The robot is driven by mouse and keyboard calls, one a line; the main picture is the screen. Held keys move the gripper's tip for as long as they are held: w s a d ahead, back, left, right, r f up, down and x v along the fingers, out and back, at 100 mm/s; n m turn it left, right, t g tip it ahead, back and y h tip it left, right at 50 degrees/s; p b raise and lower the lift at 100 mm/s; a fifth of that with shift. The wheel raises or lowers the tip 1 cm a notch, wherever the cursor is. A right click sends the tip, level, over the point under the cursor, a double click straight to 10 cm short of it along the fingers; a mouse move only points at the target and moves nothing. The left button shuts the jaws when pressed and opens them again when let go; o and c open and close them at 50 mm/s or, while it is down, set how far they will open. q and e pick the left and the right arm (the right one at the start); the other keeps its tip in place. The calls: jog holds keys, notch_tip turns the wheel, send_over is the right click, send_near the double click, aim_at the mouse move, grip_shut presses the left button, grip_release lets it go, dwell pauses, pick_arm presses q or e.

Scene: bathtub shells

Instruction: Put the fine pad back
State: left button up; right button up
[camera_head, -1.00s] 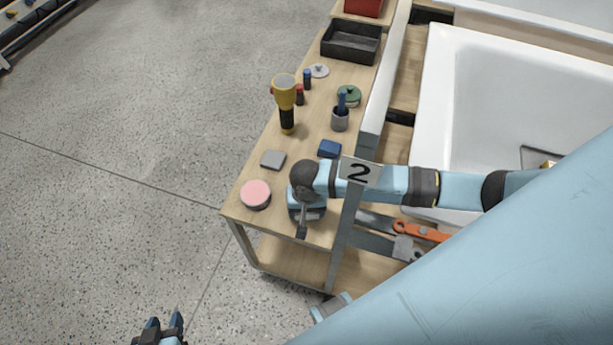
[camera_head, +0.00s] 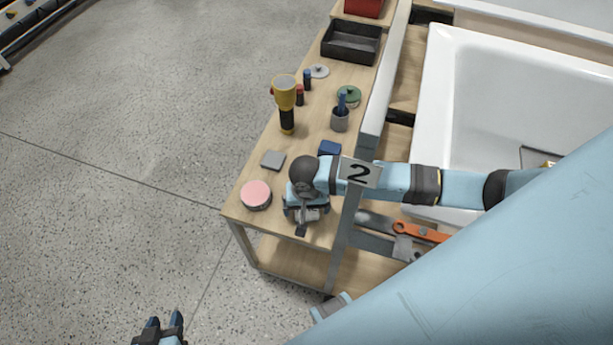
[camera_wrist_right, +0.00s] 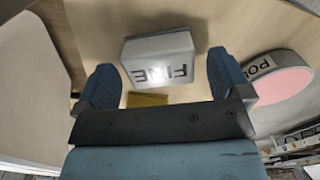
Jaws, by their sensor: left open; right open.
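The fine pad is a pale grey block (camera_wrist_right: 160,60) lettered "FINE", in the right wrist view. It appears to rest on the wooden cart top. My right gripper (camera_wrist_right: 165,85) is open, its blue fingers to either side of the block's near end, with a visible gap on each side. In the head view the right gripper (camera_head: 305,207) is over the cart's near end, and a grey piece shows beneath it, partly hidden by the wrist. My left gripper (camera_head: 160,328) is open and empty at the bottom edge, over the floor.
A pink round pad (camera_head: 256,195) lies close left of the right gripper. A grey block (camera_head: 273,159), a blue block (camera_head: 329,149), a yellow-black tool (camera_head: 286,105), a grey cup (camera_head: 340,120) and a black tray (camera_head: 351,42) stand farther back. A white tub (camera_head: 480,100) is at right.

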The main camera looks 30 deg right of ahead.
notch_tip(320, 180, up, 10)
jog(key=p, duration=0.1)
dwell(0.7)
